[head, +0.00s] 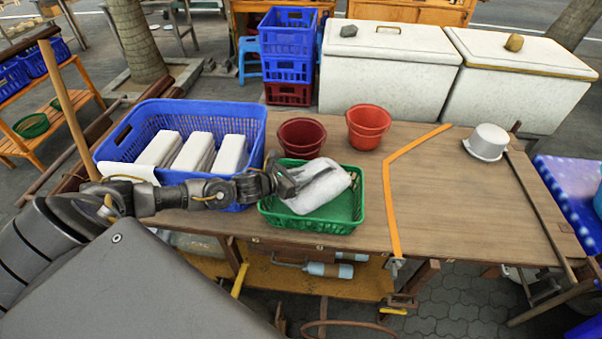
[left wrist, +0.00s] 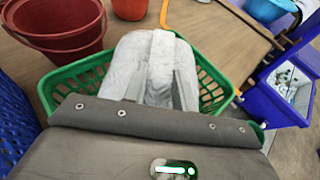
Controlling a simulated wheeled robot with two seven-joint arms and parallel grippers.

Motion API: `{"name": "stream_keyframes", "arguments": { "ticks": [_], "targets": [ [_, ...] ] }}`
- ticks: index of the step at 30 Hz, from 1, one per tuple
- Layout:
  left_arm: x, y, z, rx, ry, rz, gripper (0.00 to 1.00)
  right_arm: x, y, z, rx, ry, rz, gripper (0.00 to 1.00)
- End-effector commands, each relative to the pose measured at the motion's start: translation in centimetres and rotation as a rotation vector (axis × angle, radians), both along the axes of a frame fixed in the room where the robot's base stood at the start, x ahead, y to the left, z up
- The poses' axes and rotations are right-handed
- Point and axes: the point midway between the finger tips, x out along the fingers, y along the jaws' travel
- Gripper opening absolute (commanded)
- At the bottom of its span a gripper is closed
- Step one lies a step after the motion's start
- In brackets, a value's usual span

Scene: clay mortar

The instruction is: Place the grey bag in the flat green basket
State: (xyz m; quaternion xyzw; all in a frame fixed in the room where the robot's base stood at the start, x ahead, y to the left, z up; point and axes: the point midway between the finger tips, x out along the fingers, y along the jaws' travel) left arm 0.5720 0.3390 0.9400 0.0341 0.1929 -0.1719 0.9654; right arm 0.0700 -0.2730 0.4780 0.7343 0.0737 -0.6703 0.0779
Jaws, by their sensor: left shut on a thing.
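The grey bag (head: 318,188) is a pale grey, rounded packet. It is tilted, inside or just over the flat green basket (head: 340,228) at the table's front edge. My left gripper (head: 292,186) reaches in from the left and is shut on the bag's near end. In the left wrist view the grey bag (left wrist: 155,62) lies between the fingers of the left gripper (left wrist: 158,95), with the green basket (left wrist: 212,88) around it. Whether the bag rests on the basket floor is hard to tell. My right gripper is not in view.
A blue basket (head: 122,135) with white-grey blocks stands left of the green basket. Two red pots (head: 301,138) (head: 368,126) stand behind it. An orange strip (head: 394,205) crosses the table.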

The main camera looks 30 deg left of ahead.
Motion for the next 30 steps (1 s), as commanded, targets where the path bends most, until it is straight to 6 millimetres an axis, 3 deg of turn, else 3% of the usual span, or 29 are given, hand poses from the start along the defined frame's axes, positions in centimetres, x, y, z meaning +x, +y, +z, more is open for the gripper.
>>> {"name": "stream_keyframes", "arguments": {
  "ticks": [9, 10, 15, 25, 30],
  "targets": [
    [0.1, 0.0, -0.1, -0.002, -0.006, 0.000, 0.00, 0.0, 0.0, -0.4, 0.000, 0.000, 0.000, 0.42],
    [0.0, 0.0, -0.3, 0.000, -0.001, 0.000, 0.30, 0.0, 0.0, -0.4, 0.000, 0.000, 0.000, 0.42],
    [0.0, 0.0, -0.2, 0.000, -0.001, 0.000, 0.49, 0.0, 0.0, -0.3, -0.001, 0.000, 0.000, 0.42],
    [-0.1, 0.0, 0.2, 0.000, -0.001, 0.000, 0.49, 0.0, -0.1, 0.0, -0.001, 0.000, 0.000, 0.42],
    [-2.3, 0.9, 0.7, 0.002, 0.000, -0.003, 0.49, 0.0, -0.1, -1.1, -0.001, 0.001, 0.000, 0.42]
  ]
}}
